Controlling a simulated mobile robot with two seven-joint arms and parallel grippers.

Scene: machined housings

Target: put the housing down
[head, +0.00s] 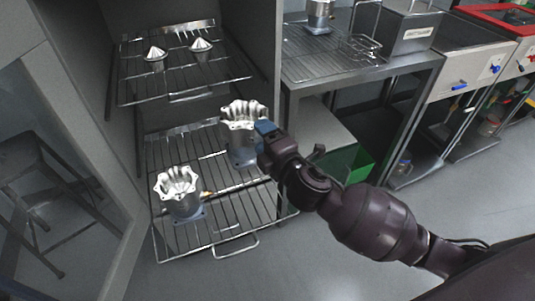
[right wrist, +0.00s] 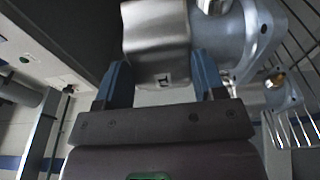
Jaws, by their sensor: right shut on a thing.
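The silver housing (head: 243,118), with a scalloped rim and a blue-grey base, stands upright over the back right of the lower wire rack. My right gripper (head: 262,134) is shut on its right side. In the right wrist view, the housing (right wrist: 155,38) sits between the blue fingers of the right gripper (right wrist: 162,78). I cannot tell whether its base touches the rack. A second similar housing (head: 178,186) stands at the front left of the lower rack, apart from the held one. A brass-coloured fitting shows at its side. My left gripper is not in view.
The lower wire rack (head: 232,213) has bare wires at its front right. An upper rack (head: 180,76) holds two pointed metal pieces (head: 155,57). Cabinet walls enclose the racks at left and behind. At right stand a metal bench (head: 360,76) and a green bin (head: 352,165).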

